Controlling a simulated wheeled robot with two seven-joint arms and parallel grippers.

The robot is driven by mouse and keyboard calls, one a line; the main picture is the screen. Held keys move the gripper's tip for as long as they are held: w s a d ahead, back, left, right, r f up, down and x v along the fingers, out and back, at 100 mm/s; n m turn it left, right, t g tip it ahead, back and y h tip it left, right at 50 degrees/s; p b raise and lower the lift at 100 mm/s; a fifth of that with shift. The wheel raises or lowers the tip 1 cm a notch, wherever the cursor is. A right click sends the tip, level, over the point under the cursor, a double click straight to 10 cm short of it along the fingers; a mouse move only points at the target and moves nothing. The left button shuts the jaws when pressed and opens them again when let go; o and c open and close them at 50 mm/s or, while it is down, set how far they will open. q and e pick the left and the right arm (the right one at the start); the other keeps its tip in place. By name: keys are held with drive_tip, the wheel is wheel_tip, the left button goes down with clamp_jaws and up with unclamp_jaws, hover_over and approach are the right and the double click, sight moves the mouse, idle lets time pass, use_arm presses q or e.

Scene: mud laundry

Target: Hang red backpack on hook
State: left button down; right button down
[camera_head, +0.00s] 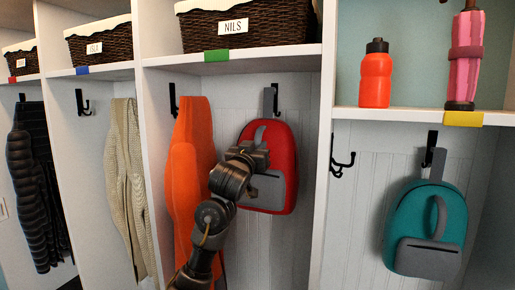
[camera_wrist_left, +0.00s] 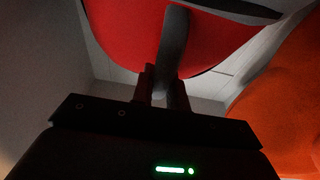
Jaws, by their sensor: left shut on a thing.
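The red backpack (camera_head: 284,142) hangs upright against the back wall of the middle cubby, its grey front pocket facing out. Its grey top loop (camera_head: 268,101) is beside a dark hook (camera_head: 276,94); I cannot tell whether the loop is over the hook. My left gripper (camera_head: 260,152) is in front of the backpack, shut on its grey front strap (camera_head: 259,134). In the left wrist view the strap (camera_wrist_left: 173,45) runs down between the fingers (camera_wrist_left: 163,90), with the red body (camera_wrist_left: 125,30) behind it. My right gripper is not in view.
An orange garment (camera_head: 188,175) hangs close on the left. A white divider (camera_head: 323,160) stands on the right, with a teal backpack (camera_head: 408,220) beyond it. A shelf above holds a basket labelled NILS (camera_head: 270,27). An orange bottle (camera_head: 376,80) stands on the right shelf.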

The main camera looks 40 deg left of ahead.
use_arm(q)
drive_tip(key=shift+f, duration=0.1)
drive_tip(key=shift+f+b, duration=0.35)
drive_tip(key=shift+f, duration=0.05)
idle(0.7)
drive_tip(key=shift+f, duration=0.15)
idle(0.3)
drive_tip(key=shift+f, duration=0.4)
